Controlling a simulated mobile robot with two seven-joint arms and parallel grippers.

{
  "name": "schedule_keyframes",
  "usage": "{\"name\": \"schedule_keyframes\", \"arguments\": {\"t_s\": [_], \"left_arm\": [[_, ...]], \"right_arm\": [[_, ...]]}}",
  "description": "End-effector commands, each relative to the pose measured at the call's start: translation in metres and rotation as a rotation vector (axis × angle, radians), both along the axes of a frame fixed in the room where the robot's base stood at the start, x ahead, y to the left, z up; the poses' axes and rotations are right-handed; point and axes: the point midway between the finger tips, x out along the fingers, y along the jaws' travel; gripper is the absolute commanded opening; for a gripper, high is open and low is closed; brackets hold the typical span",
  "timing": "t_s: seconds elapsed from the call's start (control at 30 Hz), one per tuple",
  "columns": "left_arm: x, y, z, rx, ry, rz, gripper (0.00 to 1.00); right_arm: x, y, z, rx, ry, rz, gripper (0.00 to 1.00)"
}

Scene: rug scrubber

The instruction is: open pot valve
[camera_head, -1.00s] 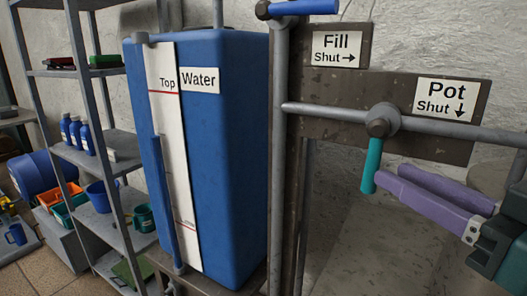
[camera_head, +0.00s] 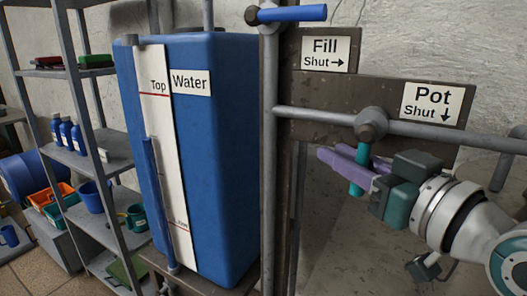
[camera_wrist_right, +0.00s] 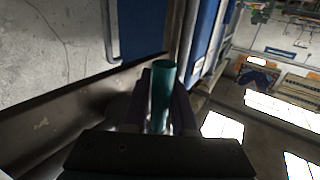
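The teal pot valve handle (camera_head: 357,186) hangs down from its grey hub (camera_head: 371,124) on a horizontal pipe, below the sign "Pot Shut ↓" (camera_head: 432,103). It points the way of the sign's shut arrow. My right gripper (camera_head: 333,157) has purple fingers that reach in from the right, one on each side of the handle, with the tips past it. In the right wrist view the handle (camera_wrist_right: 162,85) stands between the two dark fingers, close to both. I cannot tell whether they press on it. My left gripper is not in view.
A blue water tank (camera_head: 230,150) stands left of the valve. A blue fill handle (camera_head: 292,13) is above, by the sign "Fill Shut →" (camera_head: 326,50). A grey vertical pipe (camera_head: 270,180) and a brown backing plate (camera_head: 335,88) are close. Shelves (camera_head: 110,140) with bottles stand far left.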

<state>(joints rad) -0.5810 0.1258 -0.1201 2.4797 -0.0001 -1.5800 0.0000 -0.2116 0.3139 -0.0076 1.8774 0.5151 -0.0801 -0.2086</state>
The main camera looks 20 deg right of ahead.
Motion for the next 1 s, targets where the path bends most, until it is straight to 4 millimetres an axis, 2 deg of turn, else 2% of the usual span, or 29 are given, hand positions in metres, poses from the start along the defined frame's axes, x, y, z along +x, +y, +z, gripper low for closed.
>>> {"name": "schedule_keyframes", "arguments": {"t_s": [0.03, 0.2, 1.0], "left_arm": [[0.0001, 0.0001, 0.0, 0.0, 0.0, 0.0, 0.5], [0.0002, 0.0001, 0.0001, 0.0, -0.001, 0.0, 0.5], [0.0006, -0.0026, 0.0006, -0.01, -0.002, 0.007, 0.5]], "right_arm": [[-0.0001, 0.0, 0.0, 0.0, 0.0, 0.0, 0.19], [-0.0002, -0.0001, 0.0, 0.0, 0.0, 0.0, 0.0], [-0.0003, -0.0002, 0.0001, 0.0, 0.0, 0.0, 0.0]]}}
